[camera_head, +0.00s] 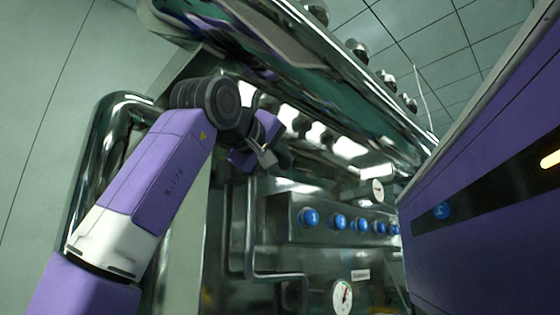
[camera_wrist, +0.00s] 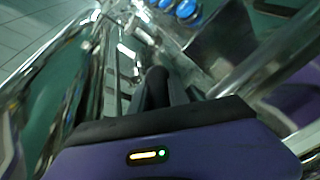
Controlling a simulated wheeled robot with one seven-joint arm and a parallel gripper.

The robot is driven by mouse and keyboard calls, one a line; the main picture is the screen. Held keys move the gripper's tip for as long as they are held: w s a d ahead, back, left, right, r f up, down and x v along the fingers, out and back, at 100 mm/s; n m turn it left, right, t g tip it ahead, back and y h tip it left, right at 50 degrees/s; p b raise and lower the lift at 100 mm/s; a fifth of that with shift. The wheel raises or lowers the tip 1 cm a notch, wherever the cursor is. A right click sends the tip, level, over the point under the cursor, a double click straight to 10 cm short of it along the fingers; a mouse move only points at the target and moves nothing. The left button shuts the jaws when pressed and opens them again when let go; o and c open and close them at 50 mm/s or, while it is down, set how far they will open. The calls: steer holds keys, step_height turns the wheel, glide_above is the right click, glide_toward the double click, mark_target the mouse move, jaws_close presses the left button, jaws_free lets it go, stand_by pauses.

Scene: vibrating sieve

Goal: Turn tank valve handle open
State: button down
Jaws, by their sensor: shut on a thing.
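My gripper (camera_head: 266,154) is at the upper middle of the head view, at the end of my raised arm, in front of the shiny steel tank. In the wrist view my gripper (camera_wrist: 156,82) has its fingers closed on a dark, rounded handle (camera_wrist: 156,90), which I take to be the tank valve handle. Only the handle's near end shows between the fingers. The rest of the handle and its mount are hidden, so I cannot tell how far it is turned.
A steel panel with several blue knobs (camera_head: 340,222) is below and right of my gripper; blue knobs (camera_wrist: 186,9) also show in the wrist view. A bent pipe (camera_head: 251,225) runs down below my gripper. A pressure gauge (camera_head: 342,296) sits lower.

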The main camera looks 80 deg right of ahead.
steer(key=shift+f+m+t+y, duration=0.15)
steer(key=shift+m+t+y, duration=0.1)
steer(key=shift+y, duration=0.45)
steer(key=shift+f+m+t+y, duration=0.15)
steer(key=shift+m+y, duration=0.1)
steer(key=shift+y, duration=0.45)
steer(key=shift+a, duration=0.1)
steer(key=c, duration=1.3)
jaws_free()
steer(key=f+b+v, duration=0.1)
steer(key=v, duration=0.4)
steer(key=f+b+v, duration=0.1)
steer(key=v, duration=0.3)
steer(key=f+b+v, duration=0.1)
steer(key=b+v, duration=0.1)
steer(key=v, duration=0.3)
steer(key=shift+w+a+r, duration=0.15)
steer(key=shift+w+a, duration=0.05)
steer(key=shift+a, duration=0.45)
steer(key=shift+w, duration=0.1)
